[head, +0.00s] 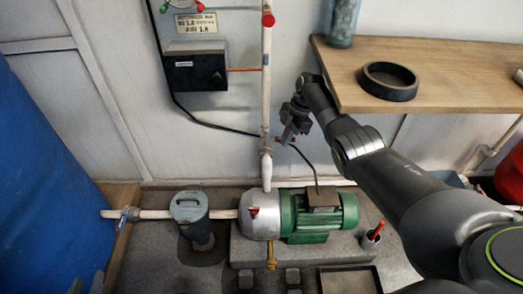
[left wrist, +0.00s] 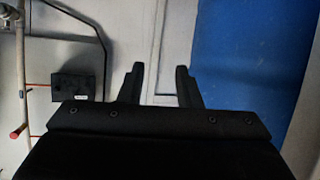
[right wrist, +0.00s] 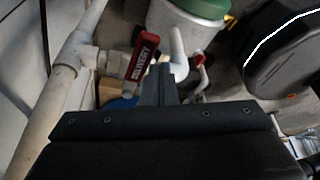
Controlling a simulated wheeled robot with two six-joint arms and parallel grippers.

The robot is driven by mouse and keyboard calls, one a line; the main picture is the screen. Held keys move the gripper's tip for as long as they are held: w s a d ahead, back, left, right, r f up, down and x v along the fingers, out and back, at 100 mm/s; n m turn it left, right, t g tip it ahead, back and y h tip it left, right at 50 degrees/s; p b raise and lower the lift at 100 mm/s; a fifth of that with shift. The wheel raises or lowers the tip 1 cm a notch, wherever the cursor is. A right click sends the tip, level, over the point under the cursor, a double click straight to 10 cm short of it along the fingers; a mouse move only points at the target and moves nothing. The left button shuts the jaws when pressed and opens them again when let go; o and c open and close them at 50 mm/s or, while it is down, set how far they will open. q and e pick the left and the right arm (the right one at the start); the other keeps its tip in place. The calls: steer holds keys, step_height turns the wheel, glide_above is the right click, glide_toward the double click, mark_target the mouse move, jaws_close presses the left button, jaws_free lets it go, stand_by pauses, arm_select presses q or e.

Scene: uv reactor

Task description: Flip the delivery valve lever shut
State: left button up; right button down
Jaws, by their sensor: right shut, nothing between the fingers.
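The delivery valve lever (right wrist: 143,58) is red with white DELIVERY lettering and shows in the right wrist view. It sits at a pale fitting (right wrist: 114,65) on a short branch off the white pipe (right wrist: 65,85) and lies roughly crosswise to that branch. My right gripper (right wrist: 160,70) is shut and empty, its tips right beside the lever; I cannot tell whether they touch. In the head view my right gripper (head: 285,135) is at the upright pipe and hides most of the valve. My left gripper (left wrist: 158,75) is open and empty, away from the valve.
A green pump (head: 318,215) stands below the valve beside a grey strainer (head: 190,212). A wooden shelf (head: 440,80) holding a black ring (head: 390,82) is right of my right gripper. A dark box (head: 195,66) hangs upper left. A blue tank (head: 45,160) stands left.

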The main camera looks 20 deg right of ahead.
arm_select(q)
step_height(320, 180, up, 13)
steer(key=w+m+t+y+b, duration=0.1)
steer(key=w+t, duration=0.1)
steer(key=t, duration=0.6)
steer(key=shift+w+a+t+b, duration=0.15)
steer(key=shift+a+t+b, duration=0.05)
steer(key=shift+t+b, duration=0.15)
